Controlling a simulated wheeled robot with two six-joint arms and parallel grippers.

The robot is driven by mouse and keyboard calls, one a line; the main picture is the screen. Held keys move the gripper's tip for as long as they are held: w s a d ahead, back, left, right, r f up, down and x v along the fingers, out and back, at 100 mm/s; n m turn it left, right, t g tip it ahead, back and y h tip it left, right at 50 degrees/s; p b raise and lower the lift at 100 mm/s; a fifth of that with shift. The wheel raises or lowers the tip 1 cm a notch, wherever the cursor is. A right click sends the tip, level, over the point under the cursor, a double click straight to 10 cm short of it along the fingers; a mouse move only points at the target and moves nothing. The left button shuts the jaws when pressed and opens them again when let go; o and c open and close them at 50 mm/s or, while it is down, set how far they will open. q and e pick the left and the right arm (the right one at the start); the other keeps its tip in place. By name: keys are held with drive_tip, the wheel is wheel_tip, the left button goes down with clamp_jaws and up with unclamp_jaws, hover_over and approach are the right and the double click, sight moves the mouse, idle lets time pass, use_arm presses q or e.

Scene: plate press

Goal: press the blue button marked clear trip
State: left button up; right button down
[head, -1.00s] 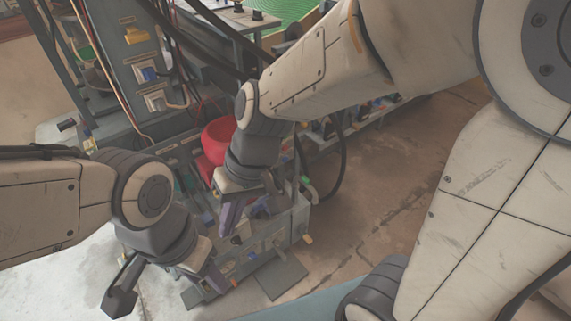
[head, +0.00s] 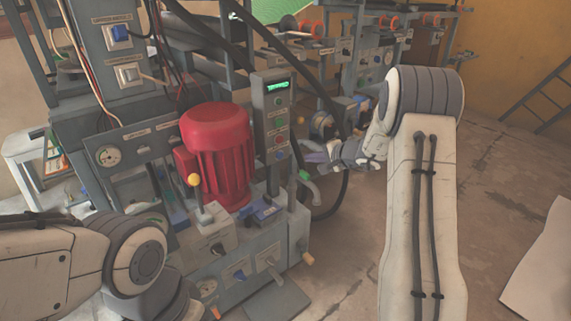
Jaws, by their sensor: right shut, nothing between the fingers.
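An upright grey control panel (head: 264,105) with a green lit display stands right of the red motor. It carries a column of buttons, with a small blue button (head: 280,155) at the bottom. I cannot read its label, so I cannot confirm that it is the clear trip one. My right gripper (head: 308,157) is shut and empty, just right of the panel at about the blue button's height, pointing left. I cannot tell its depth from the panel. My left forearm is at the lower left; its gripper is out of the frame.
The red motor (head: 217,150) stands left of the panel. A yellow-knobbed lever (head: 195,181) rises in front of it. Black hoses cross above and loop behind the panel. A blue switch (head: 121,33) sits on the upper-left cabinet.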

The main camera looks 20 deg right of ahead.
use_arm(q)
drive_tip(key=shift+r, duration=0.1)
use_arm(e)
drive_tip(key=shift+r, duration=0.1)
drive_tip(key=b, duration=0.1)
approach(281, 154)
drive_tip(key=f, duration=0.1)
drive_tip(key=w+f, duration=0.1)
drive_tip(key=a+f, duration=0.1)
drive_tip(key=shift+w+f, duration=0.25)
drive_tip(key=shift+w, duration=0.1)
drive_tip(key=shift+w+a+r, duration=0.1)
drive_tip(key=shift+w+a, duration=0.1)
drive_tip(key=shift+w, duration=0.3)
drive_tip(key=shift+w+a+r, duration=0.15)
drive_tip(key=shift+w+a, duration=0.05)
drive_tip(key=shift+w, duration=0.35)
use_arm(q)
drive_tip(key=shift+f, duration=0.6)
use_arm(e)
drive_tip(key=shift+w+a, duration=0.2)
drive_tip(key=shift+w, duration=0.4)
